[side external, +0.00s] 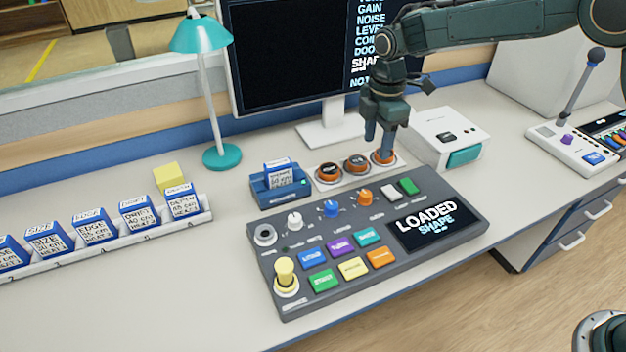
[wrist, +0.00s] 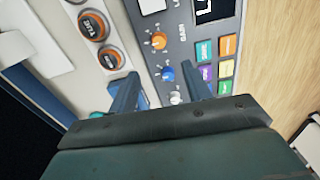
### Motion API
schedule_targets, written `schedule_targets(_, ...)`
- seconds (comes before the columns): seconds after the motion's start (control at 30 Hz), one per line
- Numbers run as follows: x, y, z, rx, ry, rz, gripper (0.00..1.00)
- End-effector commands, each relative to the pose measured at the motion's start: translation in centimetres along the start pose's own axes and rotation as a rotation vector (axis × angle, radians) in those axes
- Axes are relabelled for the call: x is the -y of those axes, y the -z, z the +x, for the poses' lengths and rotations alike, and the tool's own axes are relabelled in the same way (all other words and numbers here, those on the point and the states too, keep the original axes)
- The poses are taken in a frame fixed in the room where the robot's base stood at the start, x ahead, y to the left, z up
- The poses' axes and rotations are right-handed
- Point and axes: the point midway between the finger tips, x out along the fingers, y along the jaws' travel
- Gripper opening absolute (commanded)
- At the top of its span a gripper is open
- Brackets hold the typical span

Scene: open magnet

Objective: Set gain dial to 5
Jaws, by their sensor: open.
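The dark control console (side external: 365,262) lies on the desk with a white dial (side external: 294,220), a blue dial (side external: 331,209) and an orange dial (side external: 365,197) along its upper part. In the wrist view the orange dial (wrist: 158,40), blue dial (wrist: 167,74) and white dial (wrist: 175,97) form a row. A label that seems to read GAIN is beside the orange dial; dial values are too small to read. My gripper (side external: 379,150) is open and empty, above and behind the console near the round pads. In the wrist view its fingers (wrist: 160,92) straddle the white dial's line of sight, apart from it.
Round orange-rimmed pads (side external: 356,163) stand behind the console, beside a blue cartridge holder (side external: 280,182) and a white box (side external: 448,135). The console screen (side external: 436,222) reads LOADED SHAPE. A yellow knob (side external: 286,272) stands up at front left. A monitor (side external: 290,60) and teal lamp (side external: 202,35) rise behind.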

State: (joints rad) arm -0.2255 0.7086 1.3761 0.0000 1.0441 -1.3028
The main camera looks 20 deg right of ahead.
Motion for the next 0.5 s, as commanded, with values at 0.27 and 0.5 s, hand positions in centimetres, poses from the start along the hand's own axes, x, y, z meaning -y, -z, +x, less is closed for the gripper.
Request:
schedule_targets(0.27,-0.5,0.6,1.4,0.003,0.014,-0.045,0.49)
schedule_targets(0.5,-0.5,0.5,1.8,0.003,0.013,-0.044,0.49)
